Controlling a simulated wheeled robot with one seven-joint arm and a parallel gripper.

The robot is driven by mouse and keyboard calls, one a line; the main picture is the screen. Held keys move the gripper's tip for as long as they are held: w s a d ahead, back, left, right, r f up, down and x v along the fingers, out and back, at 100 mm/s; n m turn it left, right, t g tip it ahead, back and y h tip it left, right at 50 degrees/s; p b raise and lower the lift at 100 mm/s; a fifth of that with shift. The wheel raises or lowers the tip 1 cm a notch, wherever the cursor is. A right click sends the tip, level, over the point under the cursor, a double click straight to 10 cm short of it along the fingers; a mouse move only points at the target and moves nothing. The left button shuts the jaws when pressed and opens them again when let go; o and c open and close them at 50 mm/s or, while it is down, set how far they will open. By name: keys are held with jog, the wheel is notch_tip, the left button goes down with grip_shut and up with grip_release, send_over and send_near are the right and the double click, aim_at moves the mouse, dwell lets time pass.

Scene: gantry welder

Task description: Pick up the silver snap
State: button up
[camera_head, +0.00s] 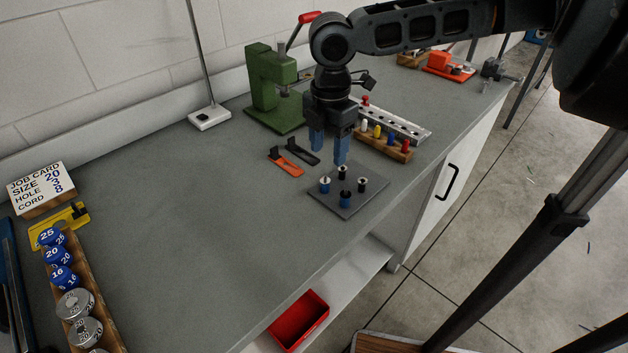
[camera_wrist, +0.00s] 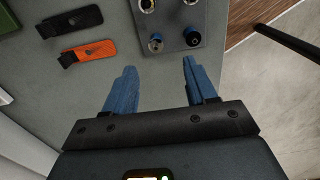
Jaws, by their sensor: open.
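A dark square plate (camera_head: 367,201) lies on the grey bench and bears several small upright posts in blue and black with light caps. One blue post (camera_head: 325,185) is at its left and a black post (camera_head: 362,185) at its right. I cannot tell for sure which carries the silver snap. The wrist view shows the plate (camera_wrist: 176,22) at the top, with metallic-looking tops on its posts. My gripper (camera_head: 328,155) is open, its blue fingers pointing down above the plate's far edge. In the wrist view my gripper (camera_wrist: 159,66) is empty and apart from the posts.
An orange tool (camera_head: 286,165) and a black tool (camera_head: 302,152) lie left of the plate. A green press (camera_head: 268,88) stands behind. A wooden rack of coloured pegs (camera_head: 384,144) is behind to the right. The bench's left middle is clear; its front edge is near the plate.

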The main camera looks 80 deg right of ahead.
aim_at(325, 179)
jog(key=f, duration=0.5)
jog(key=f+p, duration=0.1)
jog(key=f, duration=0.1)
jog(key=shift+w+d+f, duration=0.15)
jog(key=shift+w, duration=0.1)
jog(key=shift+c, duration=0.3)
grip_shut()
